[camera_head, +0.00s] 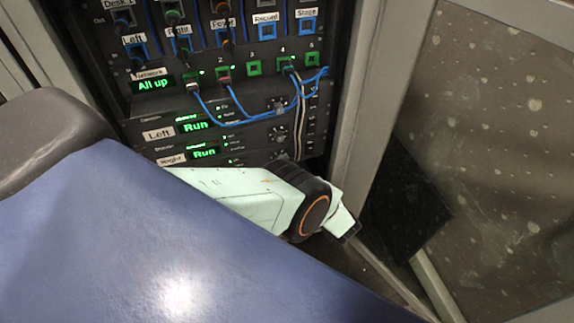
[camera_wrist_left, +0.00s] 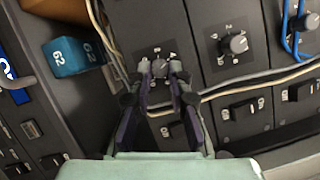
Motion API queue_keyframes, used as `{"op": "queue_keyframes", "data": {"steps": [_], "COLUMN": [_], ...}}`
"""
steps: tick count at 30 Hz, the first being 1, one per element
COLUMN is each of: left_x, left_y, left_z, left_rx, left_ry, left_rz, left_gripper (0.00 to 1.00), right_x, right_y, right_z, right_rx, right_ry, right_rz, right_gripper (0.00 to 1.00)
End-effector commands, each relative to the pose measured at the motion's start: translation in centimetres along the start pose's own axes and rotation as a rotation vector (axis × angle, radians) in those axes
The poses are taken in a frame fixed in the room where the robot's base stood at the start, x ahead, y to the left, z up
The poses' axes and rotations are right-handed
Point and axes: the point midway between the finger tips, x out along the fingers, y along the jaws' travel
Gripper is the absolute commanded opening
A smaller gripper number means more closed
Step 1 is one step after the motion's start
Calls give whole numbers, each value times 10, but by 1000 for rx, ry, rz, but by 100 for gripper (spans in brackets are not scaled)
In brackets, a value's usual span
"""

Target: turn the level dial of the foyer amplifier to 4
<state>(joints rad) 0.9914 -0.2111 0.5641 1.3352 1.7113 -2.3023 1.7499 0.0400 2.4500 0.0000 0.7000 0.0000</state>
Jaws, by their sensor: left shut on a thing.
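My left gripper (camera_wrist_left: 160,80) is shut on a small grey dial (camera_wrist_left: 160,67) on a black amplifier panel in the left wrist view. The fingers stand on either side of the knob and hide part of its printed scale, so I cannot read its setting. This panel lies beyond two similar amplifiers; no foyer name shows on it. In the head view my pale left arm (camera_head: 245,197) reaches in front of the lower rack; its fingertips and the held dial are hidden there. My right gripper is in neither view.
A neighbouring dial (camera_wrist_left: 238,44) sits right of the held one. Pale cables (camera_wrist_left: 250,82) cross the panels near my fingers. Blue cables (camera_head: 240,122) hang above. A speckled wall (camera_head: 490,130) stands at right.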

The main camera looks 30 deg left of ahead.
Motion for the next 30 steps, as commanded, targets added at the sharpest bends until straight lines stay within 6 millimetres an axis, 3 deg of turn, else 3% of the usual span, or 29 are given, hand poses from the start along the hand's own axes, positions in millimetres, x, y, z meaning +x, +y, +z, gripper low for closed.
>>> {"op": "queue_keyframes", "data": {"steps": [15, 16, 21, 24, 30], "left_x": [-1, -1, 0, 0, 0], "left_y": [0, 0, 0, 0, 0], "left_z": [-1, -1, 0, 0, 0], "left_rx": [15, 15, 15, 15, 14], "left_ry": [3, 3, 2, 2, 1], "left_rz": [-6, -6, -6, -6, -6], "left_gripper": [0, 21, 36, 42, 42], "right_x": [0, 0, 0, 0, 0], "right_y": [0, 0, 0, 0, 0], "right_z": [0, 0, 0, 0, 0], "right_rx": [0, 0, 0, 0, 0], "right_ry": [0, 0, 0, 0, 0], "right_rz": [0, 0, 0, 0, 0], "right_gripper": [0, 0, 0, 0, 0]}}
